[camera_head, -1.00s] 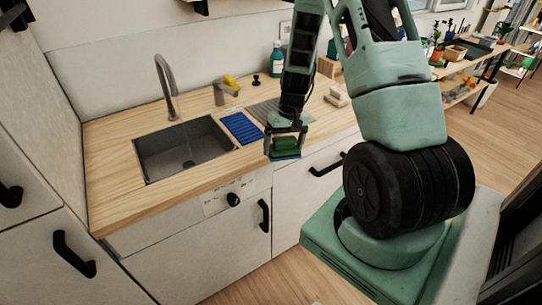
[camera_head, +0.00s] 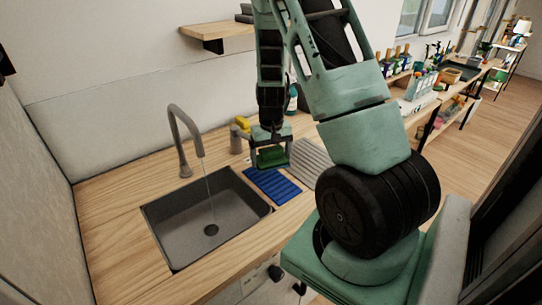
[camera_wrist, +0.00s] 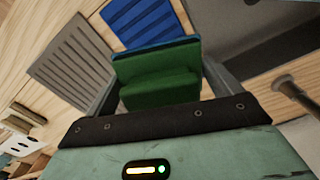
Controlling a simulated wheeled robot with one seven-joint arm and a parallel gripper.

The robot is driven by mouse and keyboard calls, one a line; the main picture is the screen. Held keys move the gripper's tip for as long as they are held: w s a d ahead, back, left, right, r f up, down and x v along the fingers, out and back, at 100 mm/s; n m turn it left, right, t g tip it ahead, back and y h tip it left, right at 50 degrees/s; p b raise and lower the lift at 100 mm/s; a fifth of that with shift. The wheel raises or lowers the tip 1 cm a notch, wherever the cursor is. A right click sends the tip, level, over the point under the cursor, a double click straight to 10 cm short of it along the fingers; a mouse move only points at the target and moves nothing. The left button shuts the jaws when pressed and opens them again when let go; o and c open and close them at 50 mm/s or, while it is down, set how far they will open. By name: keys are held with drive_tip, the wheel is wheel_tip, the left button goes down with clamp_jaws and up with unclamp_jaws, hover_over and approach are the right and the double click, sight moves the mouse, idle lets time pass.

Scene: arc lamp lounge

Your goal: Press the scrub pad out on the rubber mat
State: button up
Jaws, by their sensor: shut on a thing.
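My gripper (camera_head: 271,162) is shut on the scrub pad (camera_head: 270,156), a green block with a blue face. In the wrist view, the pad (camera_wrist: 158,78) sits between the fingers, its blue layer along the far edge. The pad appears held above the counter, near the back of a blue ribbed mat (camera_head: 273,186). That mat lies flat right of the sink and shows beyond the pad in the wrist view (camera_wrist: 140,18). A grey ribbed mat (camera_head: 311,160) lies to its right. The pictures do not settle which is the rubber mat. The gap under the pad is hard to judge.
A dark sink (camera_head: 200,222) lies left of the blue mat. A curved tap (camera_head: 181,130) behind it runs a thin stream of water. A yellow-topped item (camera_head: 240,125) and a bottle (camera_head: 292,100) stand behind my gripper. Wooden counter (camera_head: 110,215) is clear left of the sink.

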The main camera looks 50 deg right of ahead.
sight(271, 180)
drive_tip(key=shift+f+b, duration=2.35)
drive_tip(key=shift+f, duration=0.7)
drive_tip(key=o, duration=0.5)
drive_tip(key=shift+c, duration=0.2)
drive_tip(key=c, duration=0.5)
drive_tip(key=shift+f+b, duration=0.45)
drive_tip(key=shift+f, duration=0.1)
drive_tip(key=shift+r+p, duration=2.8)
drive_tip(key=shift+r, duration=0.75)
